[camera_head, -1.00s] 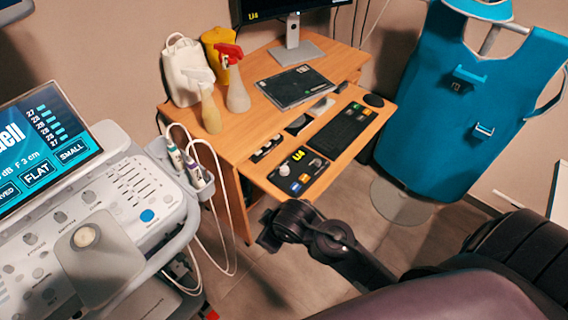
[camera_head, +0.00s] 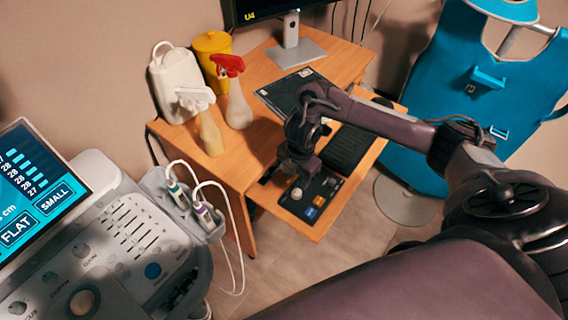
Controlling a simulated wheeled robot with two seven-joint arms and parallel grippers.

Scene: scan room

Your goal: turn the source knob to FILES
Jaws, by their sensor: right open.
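A small black control panel (camera_head: 325,188) with coloured buttons lies on the desk's pull-out shelf. A pale round knob (camera_head: 296,193) shows at its left part; its pointer and labels are too small to read. My right gripper (camera_head: 298,168) reaches over the shelf from the right, pointing down, open and empty. It is just above and behind the knob in the picture and hides the panel's rear part. I cannot tell whether it touches anything. My left gripper is not in view.
A keyboard (camera_head: 349,150) lies right of the panel, partly under my right arm. An ultrasound console (camera_head: 135,225) fills the lower left.

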